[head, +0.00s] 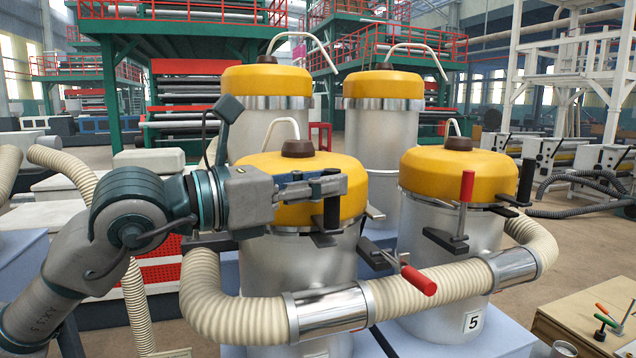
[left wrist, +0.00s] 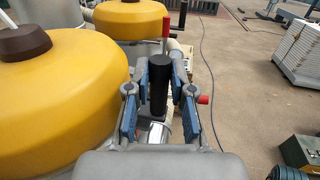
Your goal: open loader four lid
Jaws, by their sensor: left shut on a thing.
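The front-left loader has a yellow lid (head: 290,172) on a grey drum (head: 290,275). Its lid sits level on the drum, and its number is not visible. My left gripper (head: 335,186) is at the right front of this lid, shut on an upright black handle (head: 331,212). In the left wrist view the black handle (left wrist: 158,88) stands between the two blue-padded fingers, with the yellow lid (left wrist: 60,100) to the left. A red-handled latch (head: 418,281) on the right side of this drum is swung down and outward. My right gripper is not in view.
The loader marked 5 (head: 472,322) stands at right, with its yellow lid (head: 455,173) on and a red latch handle (head: 467,186) upright. A ribbed hose (head: 420,293) crosses in front of both drums. Two more yellow-lidded loaders stand behind. A small table (head: 580,315) is at lower right.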

